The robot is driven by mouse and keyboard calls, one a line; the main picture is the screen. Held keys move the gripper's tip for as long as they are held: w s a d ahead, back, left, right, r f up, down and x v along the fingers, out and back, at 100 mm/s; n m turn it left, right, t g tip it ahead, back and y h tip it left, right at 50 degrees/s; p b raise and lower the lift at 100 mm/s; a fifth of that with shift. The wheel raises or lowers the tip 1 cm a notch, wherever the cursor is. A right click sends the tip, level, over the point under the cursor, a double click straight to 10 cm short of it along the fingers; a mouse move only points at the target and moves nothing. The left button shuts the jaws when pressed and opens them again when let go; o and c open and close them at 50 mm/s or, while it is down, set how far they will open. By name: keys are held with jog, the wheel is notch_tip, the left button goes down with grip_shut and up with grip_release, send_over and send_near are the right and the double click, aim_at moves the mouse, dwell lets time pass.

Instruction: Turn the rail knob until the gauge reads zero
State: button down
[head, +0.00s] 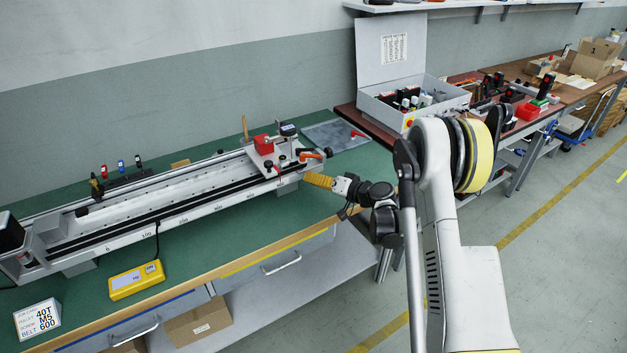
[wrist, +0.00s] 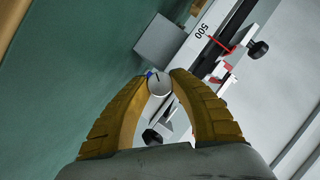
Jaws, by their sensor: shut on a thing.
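My gripper (head: 309,179) is at the right end of the long rail (head: 215,200) on the green bench. In the wrist view my yellow fingers (wrist: 159,80) are closed around a small round grey knob (wrist: 159,85) with a dark line on its face. In the head view the knob is hidden at the fingertips. A yellow meter box (head: 137,280) with a pale display lies in front of the rail; its reading is too small to make out. The carriage (head: 285,161) sits at the rail's right end.
The carriage carries a red block (head: 263,144) and red-orange levers. A black knob (wrist: 258,49) and a red pointer show near the 500 mark in the wrist view. A label card (head: 38,319) stands front left. The bench surface right of the meter is clear.

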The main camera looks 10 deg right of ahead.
jog(key=m+y, duration=0.2)
jog(key=m, duration=0.2)
jog(key=shift+f+t, duration=0.1)
jog(key=shift+t, duration=0.3)
jog(key=shift+m+t+y, duration=0.6)
jog(key=shift+m+y, duration=0.1)
jog(key=shift+m, duration=1.4)
jog(key=c, duration=1.1)
grip_release()
jog(key=shift+a, duration=0.15)
jog(key=v, duration=0.7)
jog(key=shift+s+d, duration=0.2)
